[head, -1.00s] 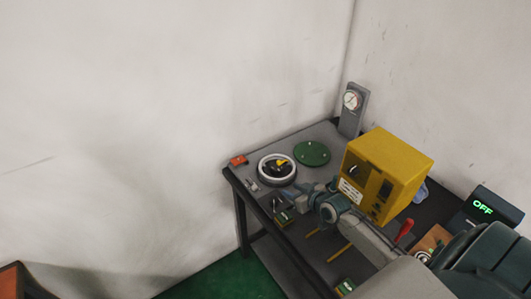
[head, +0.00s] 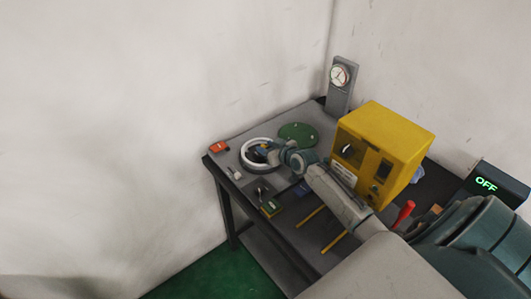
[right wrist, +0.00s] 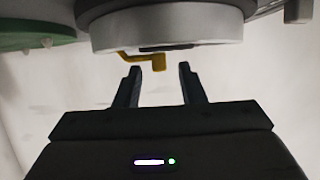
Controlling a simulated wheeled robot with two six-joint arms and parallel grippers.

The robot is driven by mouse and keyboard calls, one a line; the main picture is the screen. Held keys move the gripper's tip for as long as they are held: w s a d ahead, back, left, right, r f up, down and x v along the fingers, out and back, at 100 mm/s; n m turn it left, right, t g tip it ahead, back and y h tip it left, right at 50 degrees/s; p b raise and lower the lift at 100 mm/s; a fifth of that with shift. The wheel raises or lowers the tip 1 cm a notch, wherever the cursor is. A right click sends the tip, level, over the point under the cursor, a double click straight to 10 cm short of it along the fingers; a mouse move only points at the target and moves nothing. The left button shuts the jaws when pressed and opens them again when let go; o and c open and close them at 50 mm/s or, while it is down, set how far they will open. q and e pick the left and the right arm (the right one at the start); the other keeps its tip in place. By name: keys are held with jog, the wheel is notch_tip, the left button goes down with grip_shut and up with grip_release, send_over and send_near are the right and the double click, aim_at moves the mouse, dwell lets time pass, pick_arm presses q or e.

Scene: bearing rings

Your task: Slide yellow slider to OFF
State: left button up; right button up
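The yellow slider (right wrist: 158,62) shows in the right wrist view as a small yellow block on a thin arm, beside a pale ring (right wrist: 170,30). My right gripper (right wrist: 160,76) is open, its two dark fingers apart with their tips close to the slider, one on each side in the picture. I cannot tell whether they touch it. In the head view the white ring (head: 244,153) lies on the table, and my right gripper (head: 264,153) covers its middle and hides the slider. My left gripper is not in view.
A yellow box (head: 395,130) stands right of my right arm on the grey table (head: 232,134). A green disc (head: 298,132) lies behind the ring. A gauge (head: 340,78) stands at the back. A display (head: 486,184) reads OFF. A red handle (head: 404,212) sticks up near my arm.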

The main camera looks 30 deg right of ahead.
jog(key=shift+w+a+f, duration=0.1)
jog(key=shift+w+f, duration=0.15)
jog(key=shift+w, duration=0.2)
jog(key=shift+w+f, duration=0.1)
jog(key=shift+w, duration=0.1)
jog(key=shift+s, duration=0.1)
grip_shut()
jog(key=shift+s+a, duration=0.1)
jog(key=shift+a, duration=0.9)
jog(key=shift+c, duration=1)
grip_release()
jog(key=shift+o, duration=1)
jog(key=shift+a, duration=0.15)
